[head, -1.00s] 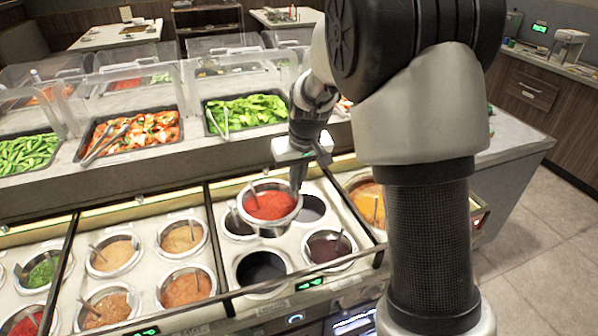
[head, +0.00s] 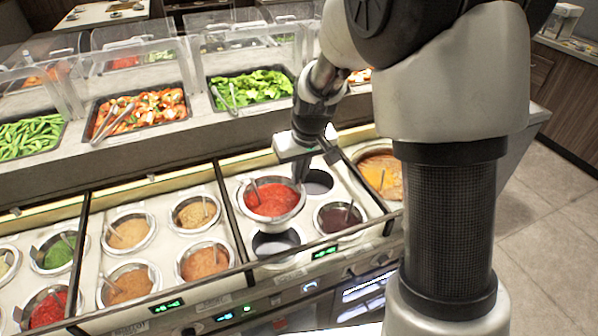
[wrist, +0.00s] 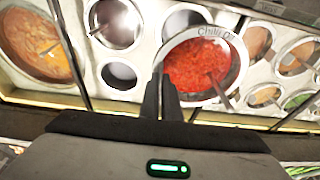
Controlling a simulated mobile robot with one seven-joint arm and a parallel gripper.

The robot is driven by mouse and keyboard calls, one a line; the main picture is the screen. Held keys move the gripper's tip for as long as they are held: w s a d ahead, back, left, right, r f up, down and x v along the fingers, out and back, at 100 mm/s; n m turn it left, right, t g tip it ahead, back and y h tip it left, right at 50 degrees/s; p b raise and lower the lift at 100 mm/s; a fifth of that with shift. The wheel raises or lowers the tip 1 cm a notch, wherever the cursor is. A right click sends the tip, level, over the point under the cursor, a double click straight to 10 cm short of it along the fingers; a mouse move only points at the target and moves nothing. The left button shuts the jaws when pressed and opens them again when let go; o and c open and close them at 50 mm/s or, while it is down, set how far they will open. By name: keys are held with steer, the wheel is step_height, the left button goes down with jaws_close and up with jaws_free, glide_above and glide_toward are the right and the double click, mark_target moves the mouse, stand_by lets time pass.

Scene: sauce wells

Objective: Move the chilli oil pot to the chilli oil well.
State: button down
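The chilli oil pot (head: 272,203) is a steel-rimmed pot of red sauce with a spoon in it. It hangs over the back left of a four-well panel and hides the well beneath. In the wrist view the rim of this pot (wrist: 205,68) reads "Chilli Oil". My gripper (head: 301,178) is shut on the pot's rim; its narrow fingers (wrist: 165,98) meet the rim in the wrist view. I cannot tell whether the pot is touching the panel. No well label is legible.
An open well (head: 318,182) is right of the pot, and another (head: 276,243) is in front. A dark sauce pot (head: 338,217) sits front right. Pots of tan sauce (head: 130,232) fill the left panel; a wide orange pot (head: 380,175) is at right. Food trays (head: 250,90) stand behind.

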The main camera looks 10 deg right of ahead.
step_height(320, 180, down, 18)
steer(key=b, duration=1.3)
steer(key=shift+f+b, duration=0.15)
steer(key=shift+b, duration=0.15)
steer(key=shift+f+b, duration=0.3)
stand_by(0.8)
steer(key=c, duration=2.4)
jaws_free()
steer(key=shift+c, duration=0.2)
steer(key=o, duration=1.2)
steer(key=shift+s+f, duration=0.1)
steer(key=shift+f, duration=0.05)
steer(key=shift+c, duration=0.2)
steer(key=shift+r+p, duration=3.85)
steer(key=shift+r, duration=1.7)
steer(key=shift+r, duration=0.1)
